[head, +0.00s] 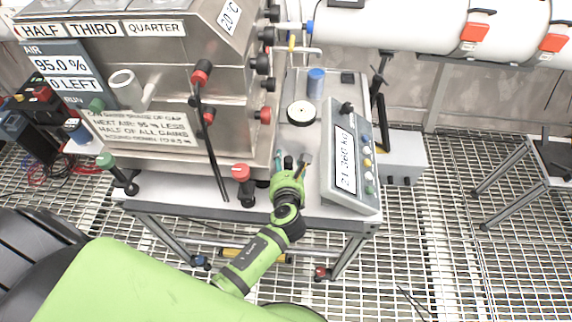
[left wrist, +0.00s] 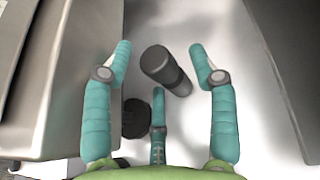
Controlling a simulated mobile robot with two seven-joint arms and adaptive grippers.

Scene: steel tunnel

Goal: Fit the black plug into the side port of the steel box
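The steel box (head: 225,105) with sign plates stands on the left of the bench, with several black and red fittings on its right side. I cannot tell which one is the side port. My left gripper (head: 291,163) is low over the bench, between the box and the scale. In the left wrist view its teal fingers (left wrist: 166,75) are spread open. A dark cylinder, apparently the black plug (left wrist: 166,70), stands between the fingertips with visible gaps on both sides. In the head view the plug (head: 288,162) is partly hidden by the gripper. My right gripper is not in view.
A grey scale (head: 347,165) with a display stands close on the right. A red-topped black post (head: 241,178) stands left of the gripper. Another dark round thing (left wrist: 136,118) is near the fingers.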

